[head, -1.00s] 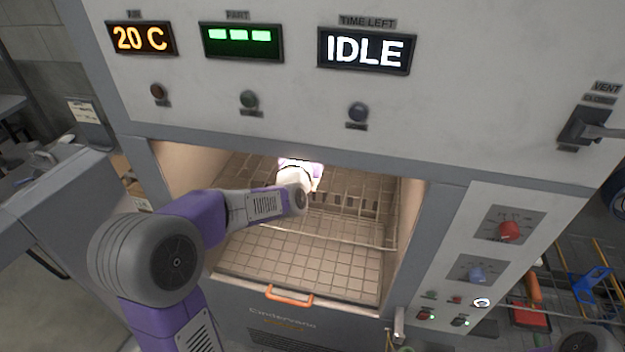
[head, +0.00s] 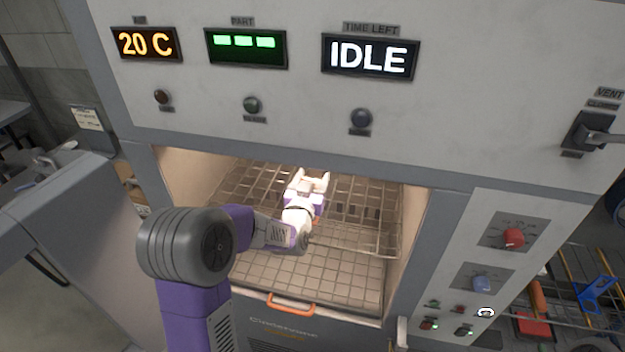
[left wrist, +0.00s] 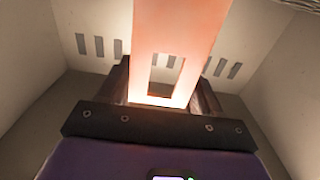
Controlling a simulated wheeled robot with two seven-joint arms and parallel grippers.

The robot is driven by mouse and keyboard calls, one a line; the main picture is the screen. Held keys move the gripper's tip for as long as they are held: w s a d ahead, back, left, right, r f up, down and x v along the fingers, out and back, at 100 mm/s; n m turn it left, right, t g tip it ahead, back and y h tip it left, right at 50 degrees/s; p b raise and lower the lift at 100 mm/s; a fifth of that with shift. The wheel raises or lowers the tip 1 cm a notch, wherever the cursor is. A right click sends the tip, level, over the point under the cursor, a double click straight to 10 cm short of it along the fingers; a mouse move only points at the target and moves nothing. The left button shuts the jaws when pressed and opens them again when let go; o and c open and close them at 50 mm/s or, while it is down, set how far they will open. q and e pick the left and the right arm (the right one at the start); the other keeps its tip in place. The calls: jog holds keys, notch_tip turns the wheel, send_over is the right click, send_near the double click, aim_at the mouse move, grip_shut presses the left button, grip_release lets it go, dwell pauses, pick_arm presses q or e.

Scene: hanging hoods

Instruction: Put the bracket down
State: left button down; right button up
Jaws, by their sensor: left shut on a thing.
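My left gripper (head: 314,182) is inside the lit oven chamber, above the wire rack (head: 350,212). In the left wrist view it is shut on the bracket (left wrist: 172,30), a flat, pale orange piece with a rectangular slot, between two dark fingers. The bracket stretches away from the fingers towards the slotted chamber wall. In the head view I cannot clearly tell the bracket from the brightly lit gripper. I cannot tell whether the bracket touches the rack. My right gripper is not in view.
The oven front panel (head: 250,150) overhangs the opening, and side walls bound it. A lower grid floor (head: 300,270) lies under the rack. An orange handle (head: 291,304) is at the front below. A red knob (head: 513,238) and blue knob (head: 481,283) stand to the right.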

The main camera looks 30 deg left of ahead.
pick_arm(q)
jog(key=shift+c, duration=1)
grip_release()
jog(key=shift+f, duration=0.1)
jog(key=shift+s, duration=0.2)
jog(key=b+v, duration=0.1)
jog(key=v, duration=1)
jog(key=shift+s+d, duration=0.2)
jog(key=shift+s, duration=0.05)
